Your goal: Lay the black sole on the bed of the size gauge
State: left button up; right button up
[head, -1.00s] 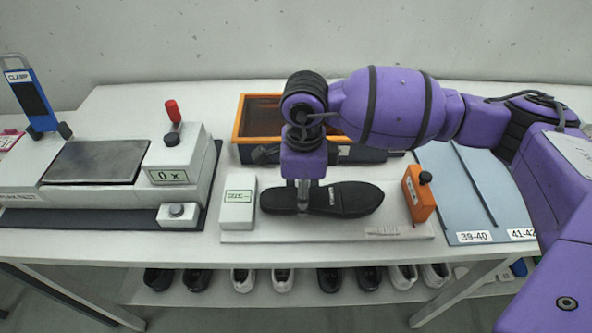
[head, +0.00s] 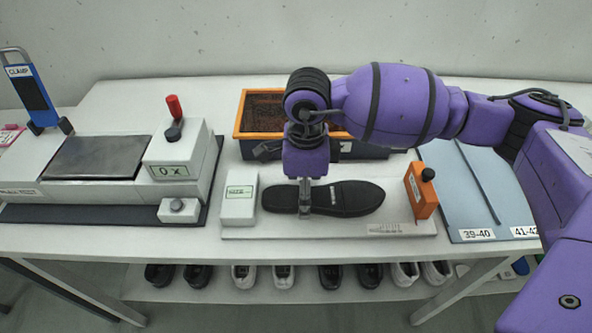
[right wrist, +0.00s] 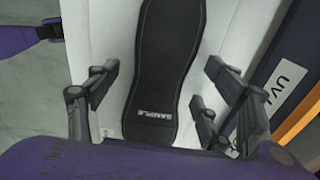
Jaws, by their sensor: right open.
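The black sole (head: 345,198) lies flat along the pale bed of the size gauge (head: 290,233), between its white end block (head: 239,198) and its orange slider (head: 421,192). My right gripper (head: 305,211) is over the left part of the sole. In the right wrist view, the sole (right wrist: 167,60) shows its "SAMPLE" label and runs between the two open fingers of the gripper (right wrist: 150,100). A gap shows between each finger and the sole.
An orange-rimmed bin (head: 240,115) stands behind the gauge. A grey press with a red-knobbed lever (head: 173,107) stands to the left. A blue size mat (head: 470,215) lies to the right. Several shoes (head: 330,277) stand on the shelf below.

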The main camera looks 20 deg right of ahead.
notch_tip(320, 180, up, 12)
jog(key=shift+f, duration=0.2)
dwell(0.5)
